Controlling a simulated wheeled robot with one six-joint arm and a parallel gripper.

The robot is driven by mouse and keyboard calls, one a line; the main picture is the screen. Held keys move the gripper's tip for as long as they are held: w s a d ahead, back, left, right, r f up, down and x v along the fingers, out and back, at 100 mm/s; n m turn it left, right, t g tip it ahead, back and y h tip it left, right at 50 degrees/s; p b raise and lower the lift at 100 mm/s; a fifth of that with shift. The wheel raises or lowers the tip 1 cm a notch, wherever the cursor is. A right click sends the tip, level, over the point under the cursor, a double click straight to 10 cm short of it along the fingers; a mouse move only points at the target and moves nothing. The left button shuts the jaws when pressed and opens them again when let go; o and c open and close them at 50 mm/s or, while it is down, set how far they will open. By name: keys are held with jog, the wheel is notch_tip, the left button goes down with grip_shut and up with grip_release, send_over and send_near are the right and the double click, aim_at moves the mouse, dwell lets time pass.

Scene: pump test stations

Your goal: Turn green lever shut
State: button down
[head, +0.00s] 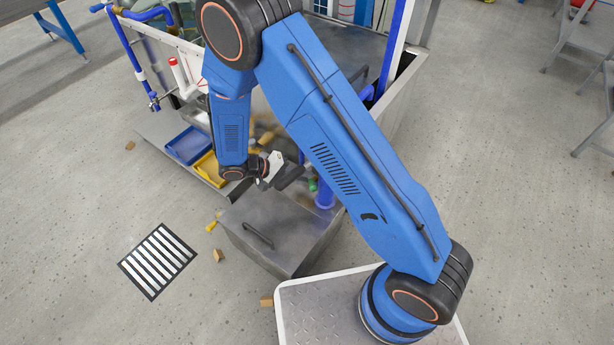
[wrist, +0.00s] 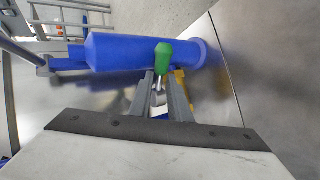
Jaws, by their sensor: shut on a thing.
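The green lever (wrist: 163,57) shows in the wrist view as a green grip on a short metal stem, in front of a thick blue pipe (wrist: 120,52). My gripper (wrist: 167,76) is shut on the lever, with a grey finger on each side near its stem. In the head view a small green spot of the lever (head: 312,184) shows just right of my gripper (head: 298,172), beside the upright blue pipe (head: 325,195). My arm hides much of the station around it. The lever's exact angle to the pipe is hard to tell.
A metal box with a handle (head: 285,236) stands below my gripper. A blue tray (head: 187,146) and a yellow tray (head: 208,168) lie to the left. A yellow part (wrist: 181,78) is close behind the right finger. Small wooden blocks lie on the floor near a striped grate (head: 157,261).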

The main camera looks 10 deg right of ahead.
jog(key=w+m+g+y, duration=0.1)
jog(key=m+g, duration=0.2)
jog(key=w+a+m+g+y, duration=0.1)
jog(key=m+g, duration=0.2)
jog(key=w+a+m+g+y, duration=0.1)
jog(key=m+g, duration=0.1)
jog(key=m, duration=0.2)
jog(key=shift+w+a+g, duration=0.1)
jog(key=shift+w+g, duration=0.1)
jog(key=shift+g, duration=0.2)
jog(key=shift+y, duration=0.3)
jog(key=c, duration=1.6)
grip_release()
jog(key=shift+c, duration=0.2)
jog(key=v, duration=1.7)
jog(key=shift+w, duration=0.3)
jog(key=shift+a, duration=0.15)
